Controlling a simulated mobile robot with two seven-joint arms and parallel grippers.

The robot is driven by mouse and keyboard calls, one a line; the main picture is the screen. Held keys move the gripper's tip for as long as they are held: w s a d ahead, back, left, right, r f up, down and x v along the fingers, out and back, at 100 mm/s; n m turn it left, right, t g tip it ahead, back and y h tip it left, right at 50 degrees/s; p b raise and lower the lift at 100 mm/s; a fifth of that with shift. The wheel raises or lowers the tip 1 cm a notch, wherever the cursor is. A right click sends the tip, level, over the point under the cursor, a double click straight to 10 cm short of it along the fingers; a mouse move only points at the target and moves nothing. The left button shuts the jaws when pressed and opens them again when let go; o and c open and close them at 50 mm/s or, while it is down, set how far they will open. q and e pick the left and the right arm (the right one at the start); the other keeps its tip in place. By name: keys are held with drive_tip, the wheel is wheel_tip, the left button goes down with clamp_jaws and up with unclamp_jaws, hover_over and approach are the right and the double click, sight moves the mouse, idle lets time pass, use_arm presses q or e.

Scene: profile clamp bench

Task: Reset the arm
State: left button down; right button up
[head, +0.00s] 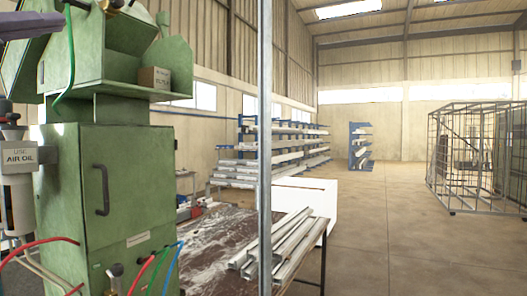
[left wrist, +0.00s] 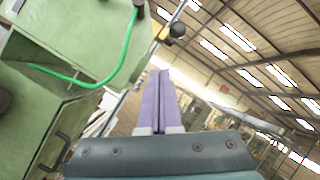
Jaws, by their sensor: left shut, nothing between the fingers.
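My left gripper (left wrist: 160,80) shows in the left wrist view, with its two long purple fingers together and nothing between them. It points up toward the roof, in free air, to the right of the green machine (left wrist: 40,120). In the head view the green machine (head: 125,190) stands at the left, with a door and dark handle. My left gripper cannot be made out clearly in the head view. My right gripper is in neither view.
A workbench (head: 215,240) holds metal profiles (head: 285,245). A vertical post (head: 264,150) stands in front of it. A green hose (left wrist: 125,50) and a black knob (left wrist: 177,30) are near the left gripper. Storage racks (head: 300,140) and a wire cage (head: 470,160) stand farther back. The floor at right is clear.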

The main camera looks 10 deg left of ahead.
use_arm(q)
drive_tip(key=s+d+f+n+g+y+p, duration=0.1)
drive_tip(key=s+f+n+g+y, duration=0.15)
drive_tip(key=f+n, duration=0.55)
drive_tip(key=s+d+f+n+g+y+p, duration=0.15)
drive_tip(key=f+n+g, duration=0.3)
drive_tip(key=f, duration=0.55)
drive_tip(key=s+d+f+n+g+y+p, duration=0.1)
drive_tip(key=s+d+f+n+g+y, duration=0.15)
drive_tip(key=f+n, duration=0.6)
drive_tip(key=s+d+f+n+g+h+p, duration=0.1)
drive_tip(key=s+d+f+n+g, duration=0.2)
drive_tip(key=s, duration=0.8)
drive_tip(key=s+d+f+n+g+h+p, duration=0.1)
drive_tip(key=s+d+f+n+g+h, duration=0.1)
drive_tip(key=s+d+f+g, duration=0.4)
drive_tip(key=s+d+f+n, duration=0.1)
drive_tip(key=s+f, duration=0.2)
drive_tip(key=s, duration=0.1)
drive_tip(key=shift+s+d+g+p, duration=0.3)
drive_tip(key=shift+s+d+g, duration=0.05)
drive_tip(key=shift+s, duration=0.05)
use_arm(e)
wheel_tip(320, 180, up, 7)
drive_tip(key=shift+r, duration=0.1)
